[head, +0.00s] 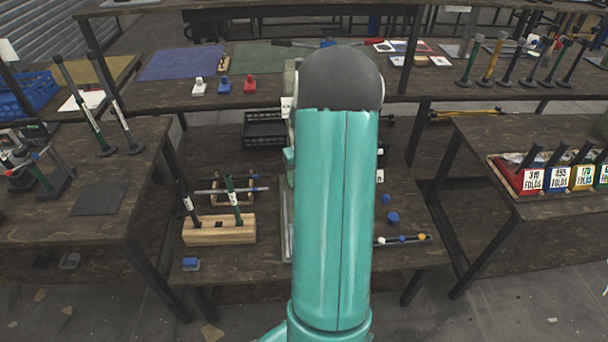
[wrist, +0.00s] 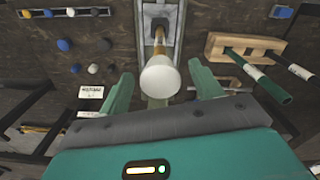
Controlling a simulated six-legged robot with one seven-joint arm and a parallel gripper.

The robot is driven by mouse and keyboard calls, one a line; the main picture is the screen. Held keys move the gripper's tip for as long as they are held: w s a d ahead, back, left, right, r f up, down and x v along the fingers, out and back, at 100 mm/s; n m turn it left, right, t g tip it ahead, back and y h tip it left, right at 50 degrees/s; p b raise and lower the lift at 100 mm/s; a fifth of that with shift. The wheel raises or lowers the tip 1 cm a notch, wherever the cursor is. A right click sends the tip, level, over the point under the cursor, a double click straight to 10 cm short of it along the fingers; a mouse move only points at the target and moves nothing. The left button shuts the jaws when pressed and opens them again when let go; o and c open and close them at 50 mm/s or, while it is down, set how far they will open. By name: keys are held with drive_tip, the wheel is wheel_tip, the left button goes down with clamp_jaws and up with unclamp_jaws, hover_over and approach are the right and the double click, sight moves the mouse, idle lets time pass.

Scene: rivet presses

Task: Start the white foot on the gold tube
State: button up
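A white round-ended piece (wrist: 160,78), which looks like the white foot, stands out toward the camera in the wrist view, in line with a grey metal press (wrist: 160,18). A tan or gold-coloured part (wrist: 157,102) shows just below it; I cannot tell whether this is the gold tube or how the two join. My gripper (wrist: 160,71) is open, with one teal finger on each side of the white piece and visible gaps to both. In the head view my arm hides the gripper, the white piece and most of the press (head: 287,225).
A wooden rack (head: 220,231) holding green and black tubes stands left of the press. Small white, blue and red pieces (head: 250,84) and a row of upright tubes (head: 490,60) stand on the back table.

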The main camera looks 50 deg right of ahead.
drive_tip(key=shift+r, duration=0.1)
wheel_tip(320, 180, up, 14)
idle(0.6)
idle(0.5)
drive_tip(key=w+a+r+n+t+h, duration=0.15)
drive_tip(key=a+r, duration=0.35)
drive_tip(key=a, duration=0.6)
drive_tip(key=w+a+r+n+t, duration=0.15)
drive_tip(key=a+r, duration=0.25)
drive_tip(key=a, duration=0.8)
drive_tip(key=s+a+n+t, duration=0.1)
drive_tip(key=s+a+n, duration=0.1)
drive_tip(key=s+a, duration=0.3)
drive_tip(key=s+a+n+t+y, duration=0.1)
drive_tip(key=s+a, duration=0.4)
drive_tip(key=a, duration=0.8)
drive_tip(key=shift+s+r+n+t, duration=0.2)
drive_tip(key=shift+s+n+t, duration=0.1)
drive_tip(key=shift+n, duration=0.1)
